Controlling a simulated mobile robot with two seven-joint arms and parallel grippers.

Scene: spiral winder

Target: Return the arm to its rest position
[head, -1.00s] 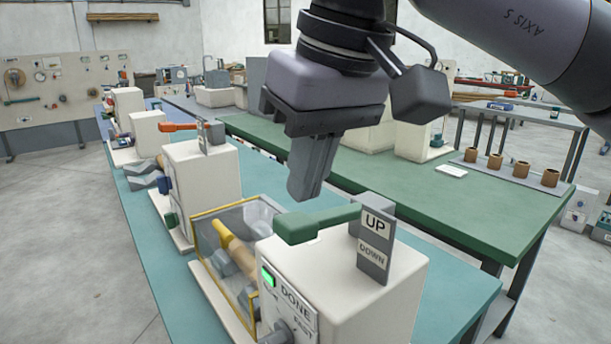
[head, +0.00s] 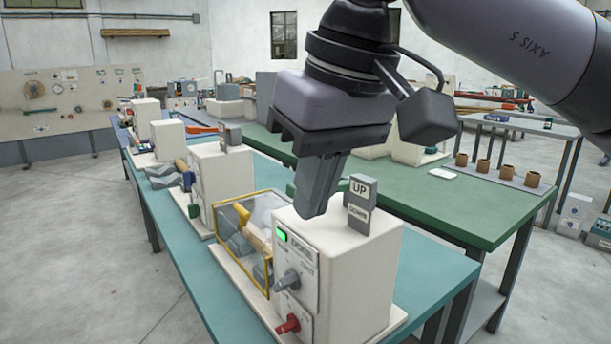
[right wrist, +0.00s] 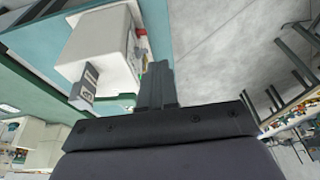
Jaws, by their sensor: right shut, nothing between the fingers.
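My right gripper (head: 322,187) hangs from the upper right in the head view, fingers together and pointing down, with nothing between them. In that view it overlaps the top of the near cream winder machine (head: 350,262), just left of its grey UP/DOWN plate (head: 359,205); I cannot tell whether it touches. The fingers also show shut in the right wrist view (right wrist: 158,85), beside the machine (right wrist: 100,45). A green lever (head: 291,189) is mostly hidden behind the gripper. The machine's front has a lit green light (head: 282,236). My left gripper is not in view.
The machine stands on a teal bench (head: 240,320), with a yellow-framed clear guard (head: 243,232) at its left. More machines (head: 222,172) line the bench behind. A green table (head: 470,200) stands behind to the right. The floor at left (head: 75,240) is clear.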

